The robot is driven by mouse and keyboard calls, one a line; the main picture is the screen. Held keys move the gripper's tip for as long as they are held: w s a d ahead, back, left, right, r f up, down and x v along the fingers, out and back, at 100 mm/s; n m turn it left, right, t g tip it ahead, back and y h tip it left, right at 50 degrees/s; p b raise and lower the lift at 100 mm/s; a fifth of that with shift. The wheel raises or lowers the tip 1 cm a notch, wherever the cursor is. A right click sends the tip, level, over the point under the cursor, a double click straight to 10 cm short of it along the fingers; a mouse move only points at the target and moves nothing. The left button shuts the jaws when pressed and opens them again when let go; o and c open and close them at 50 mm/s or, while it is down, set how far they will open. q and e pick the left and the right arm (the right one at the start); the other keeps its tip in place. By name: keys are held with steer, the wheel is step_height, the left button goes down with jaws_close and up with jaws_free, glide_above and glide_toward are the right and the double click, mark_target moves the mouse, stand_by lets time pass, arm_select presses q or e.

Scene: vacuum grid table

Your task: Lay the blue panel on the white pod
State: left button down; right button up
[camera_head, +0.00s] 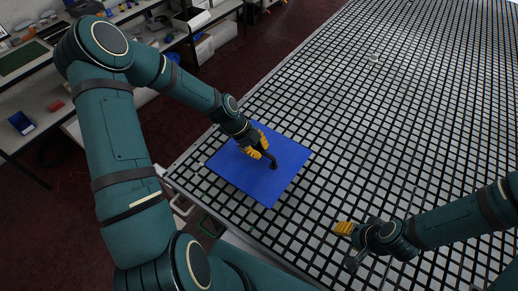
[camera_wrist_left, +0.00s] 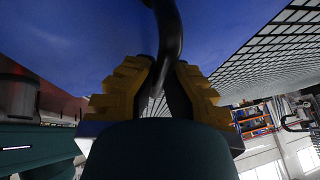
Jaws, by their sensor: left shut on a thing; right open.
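The blue panel (camera_head: 232,172) is a flat square at the near left edge of the grid table, with a dark curved handle (camera_head: 272,162) on its top. My left gripper (camera_head: 262,145) is shut on this handle. In the left wrist view, the yellow fingers (camera_wrist_left: 160,85) close around the dark handle (camera_wrist_left: 168,30), with the blue panel (camera_wrist_left: 60,40) beyond. Whether the panel touches the table is unclear. A small whitish piece (camera_head: 374,58) stands far back on the grid and may be the white pod. My right gripper (camera_head: 347,246) is open and empty over the near grid.
The grid table (camera_head: 330,120) is mostly clear to the right of and behind the panel. Shelves and benches with boxes (camera_head: 190,18) stand at the back left, across a dark red floor (camera_head: 265,50).

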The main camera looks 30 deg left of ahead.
arm_select(q)
steer(key=shift+f+b, duration=0.45)
steer(key=c, duration=1.1)
jaws_free()
steer(key=shift+o, duration=0.2)
steer(key=v, duration=1.2)
steer(key=shift+s, duration=0.1)
